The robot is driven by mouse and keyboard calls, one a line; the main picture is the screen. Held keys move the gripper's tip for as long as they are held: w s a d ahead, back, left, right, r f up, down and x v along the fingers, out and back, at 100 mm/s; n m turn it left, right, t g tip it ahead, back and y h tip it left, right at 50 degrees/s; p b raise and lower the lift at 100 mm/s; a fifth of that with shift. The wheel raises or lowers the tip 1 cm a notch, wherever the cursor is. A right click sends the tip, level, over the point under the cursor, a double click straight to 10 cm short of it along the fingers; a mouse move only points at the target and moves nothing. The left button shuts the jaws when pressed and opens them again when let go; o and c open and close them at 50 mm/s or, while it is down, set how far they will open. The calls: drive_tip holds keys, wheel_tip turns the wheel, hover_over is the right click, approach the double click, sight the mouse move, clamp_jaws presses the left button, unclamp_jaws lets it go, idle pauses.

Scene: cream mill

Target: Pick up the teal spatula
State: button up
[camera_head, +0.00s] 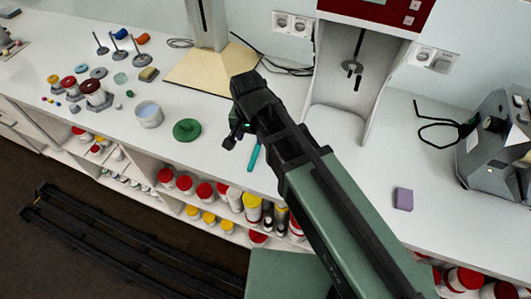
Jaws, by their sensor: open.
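The teal spatula (255,156) lies on the white bench top near its front edge. Only a short teal length shows; the rest is hidden behind my arm. My gripper (236,135) is dark and points down over the bench, a little left of and above the visible teal part in the picture. It is open, and no object shows in it. I cannot tell its height above the bench.
A green round lid (187,130) and a white tub (149,114) stand left of my gripper. A purple block (404,199) lies to the right. A grey machine (495,150) stands far right. Jars (205,191) fill the shelf below.

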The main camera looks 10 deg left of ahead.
sight(254, 156)
drive_tip(key=f+b, duration=0.9)
drive_tip(key=f, duration=0.1)
drive_tip(key=shift+d+f, duration=0.15)
drive_tip(key=shift+d, duration=0.05)
drive_tip(key=shift+r, duration=0.25)
clamp_jaws()
